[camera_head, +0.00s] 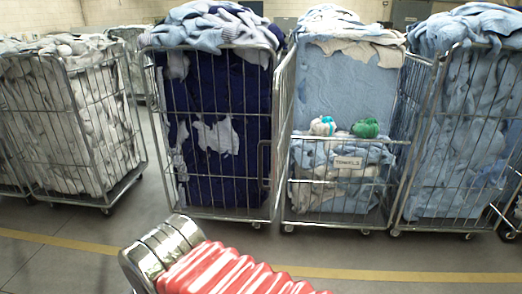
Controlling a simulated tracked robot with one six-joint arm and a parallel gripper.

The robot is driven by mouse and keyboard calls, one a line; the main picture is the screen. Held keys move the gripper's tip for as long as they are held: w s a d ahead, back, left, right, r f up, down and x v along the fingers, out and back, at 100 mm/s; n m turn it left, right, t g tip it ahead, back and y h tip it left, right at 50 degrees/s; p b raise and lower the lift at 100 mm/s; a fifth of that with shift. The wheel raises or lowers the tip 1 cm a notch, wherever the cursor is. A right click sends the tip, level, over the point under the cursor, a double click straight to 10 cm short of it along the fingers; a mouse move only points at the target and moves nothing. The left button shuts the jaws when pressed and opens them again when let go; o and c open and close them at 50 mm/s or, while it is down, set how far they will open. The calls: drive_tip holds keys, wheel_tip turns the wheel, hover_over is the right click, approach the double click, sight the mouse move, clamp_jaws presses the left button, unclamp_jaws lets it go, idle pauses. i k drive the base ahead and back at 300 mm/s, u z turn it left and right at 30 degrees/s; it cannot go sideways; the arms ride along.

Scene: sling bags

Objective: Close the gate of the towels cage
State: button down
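Blue towels (335,95) fill the cage. My gripper is not in view.
A navy-filled cage (223,205) stands close on the left, a blue-filled cage (460,150) close on the right, and a white-filled cage (85,130) farther left. White and green bundles (366,128) sit behind the bar. Open floor with a yellow line (400,275) lies in front.

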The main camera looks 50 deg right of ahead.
sight(275, 188)
drive_tip(key=u, duration=0.05)
drive_tip(key=i, duration=1)
drive_tip(key=z, duration=0.05)
